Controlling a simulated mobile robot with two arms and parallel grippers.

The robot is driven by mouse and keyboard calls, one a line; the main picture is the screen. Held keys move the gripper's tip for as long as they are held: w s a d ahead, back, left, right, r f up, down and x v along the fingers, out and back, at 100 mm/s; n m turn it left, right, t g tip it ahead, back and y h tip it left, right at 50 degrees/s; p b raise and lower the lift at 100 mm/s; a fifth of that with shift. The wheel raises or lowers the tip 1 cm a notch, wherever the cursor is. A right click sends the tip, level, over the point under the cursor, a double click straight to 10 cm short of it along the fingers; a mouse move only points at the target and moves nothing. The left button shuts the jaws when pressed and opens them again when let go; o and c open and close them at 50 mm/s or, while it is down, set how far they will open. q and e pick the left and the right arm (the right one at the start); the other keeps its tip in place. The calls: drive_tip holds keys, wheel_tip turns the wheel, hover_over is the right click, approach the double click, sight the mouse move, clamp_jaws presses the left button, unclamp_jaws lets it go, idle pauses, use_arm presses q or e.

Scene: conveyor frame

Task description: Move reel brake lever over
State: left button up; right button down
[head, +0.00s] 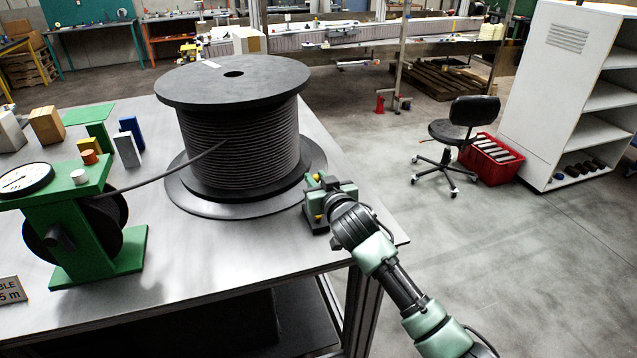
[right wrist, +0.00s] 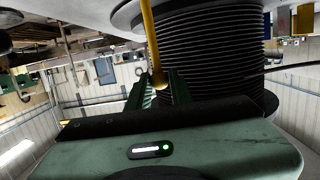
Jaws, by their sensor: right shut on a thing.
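The brake lever (right wrist: 149,40) is a yellow rod with a rounded end in the right wrist view. In the head view only small yellow bits of it show beside my right gripper, which hides the rest. My right gripper (head: 321,193) is at the right side of the big cable reel (head: 238,130), near the table's right edge. In the right wrist view its two green fingers (right wrist: 160,82) are shut on the lever's rounded end. The dark, ribbed windings of the reel (right wrist: 205,50) stand close behind the fingers. My left gripper is not in view.
A green cable meter (head: 90,225) with a white dial stands on the table (head: 215,270) at the left; a dark cable runs from it to the reel. Several small boxes and blocks stand behind it. Beyond the table's right edge is open floor with a black chair (head: 458,130).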

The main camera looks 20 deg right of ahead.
drive_tip(key=shift+w, duration=0.15)
drive_tip(key=shift+w+f+b, duration=0.3)
drive_tip(key=shift+w+b, duration=0.1)
drive_tip(key=shift+w, duration=0.35)
drive_tip(key=shift+w+f+b, duration=0.25)
drive_tip(key=shift+w+b, duration=0.1)
drive_tip(key=shift+w, duration=0.35)
drive_tip(key=c, duration=1.2)
unclamp_jaws()
